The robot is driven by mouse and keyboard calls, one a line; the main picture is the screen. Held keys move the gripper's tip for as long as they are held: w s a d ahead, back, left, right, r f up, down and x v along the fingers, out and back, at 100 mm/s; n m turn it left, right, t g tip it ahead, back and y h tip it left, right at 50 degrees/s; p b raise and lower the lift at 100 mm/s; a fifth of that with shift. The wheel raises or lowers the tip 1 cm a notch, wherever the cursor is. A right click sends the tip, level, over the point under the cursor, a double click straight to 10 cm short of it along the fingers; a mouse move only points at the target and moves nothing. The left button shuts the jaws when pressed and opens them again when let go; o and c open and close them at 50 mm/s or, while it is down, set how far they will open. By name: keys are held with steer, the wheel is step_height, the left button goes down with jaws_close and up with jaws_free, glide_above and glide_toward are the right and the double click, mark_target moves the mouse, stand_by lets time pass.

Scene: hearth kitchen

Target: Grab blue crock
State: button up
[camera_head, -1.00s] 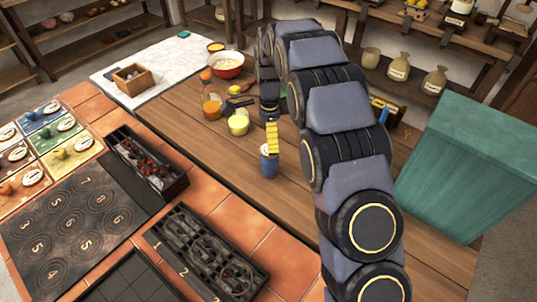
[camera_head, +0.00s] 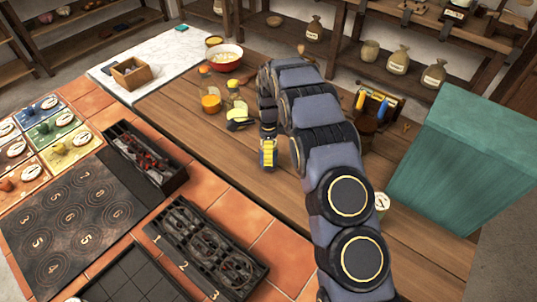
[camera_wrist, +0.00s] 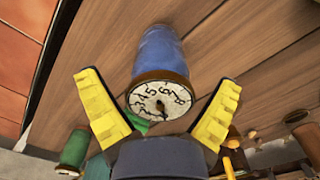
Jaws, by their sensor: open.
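The blue crock (camera_wrist: 158,52) shows in the wrist view, with a pale, numbered dial (camera_wrist: 160,98) on the end facing the camera. My gripper (camera_wrist: 159,82) is open, its two yellow fingers spread either side of the crock. I see no finger touching it. In the head view my gripper (camera_head: 268,154) is low over the wooden counter (camera_head: 215,152), and it hides most or all of the blue crock there.
A round dial-topped crock (camera_head: 381,202) stands beside my arm. Yellow and orange jars (camera_head: 210,103) and a red bowl (camera_head: 227,57) stand farther back. A large teal block (camera_head: 465,165) is at the right. Black trays (camera_head: 207,247) lie on the tiles at the left.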

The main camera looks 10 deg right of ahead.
steer(key=c, duration=1.1)
steer(key=shift+r, duration=0.1)
steer(key=shift+c, duration=0.2)
steer(key=shift+r, duration=0.15)
